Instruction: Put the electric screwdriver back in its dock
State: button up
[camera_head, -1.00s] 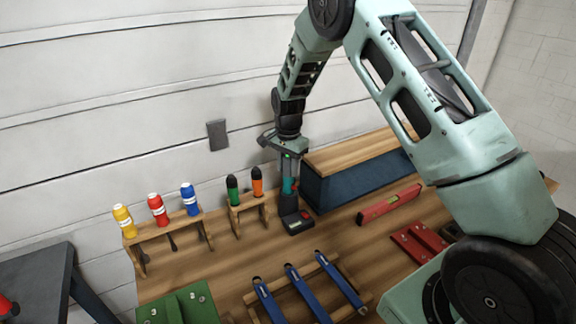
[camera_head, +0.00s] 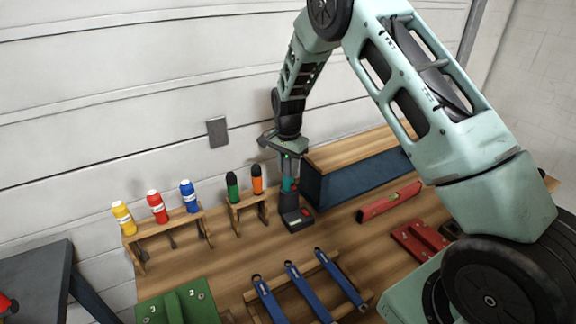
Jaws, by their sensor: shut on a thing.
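The electric screwdriver (camera_head: 289,184), teal and black with a red detail, stands upright at the back of the bench. My gripper (camera_head: 288,158) is above it, pointing down and shut on its upper part. The dark dock (camera_head: 297,220) with a small red mark sits on the bench directly under the screwdriver. The screwdriver's lower end meets the dock; I cannot tell how deeply it is seated. The jaws partly hide the screwdriver's top.
A wooden rack (camera_head: 248,205) with green and orange screwdrivers stands close left. A blue box with a wooden lid (camera_head: 345,179) stands close right. A red level (camera_head: 389,202) and blue wrenches (camera_head: 303,289) lie in front. Bare bench shows between them.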

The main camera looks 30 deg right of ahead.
jog(key=o, duration=1.4)
jog(key=shift+r+p, duration=2.45)
jog(key=shift+r, duration=1.05)
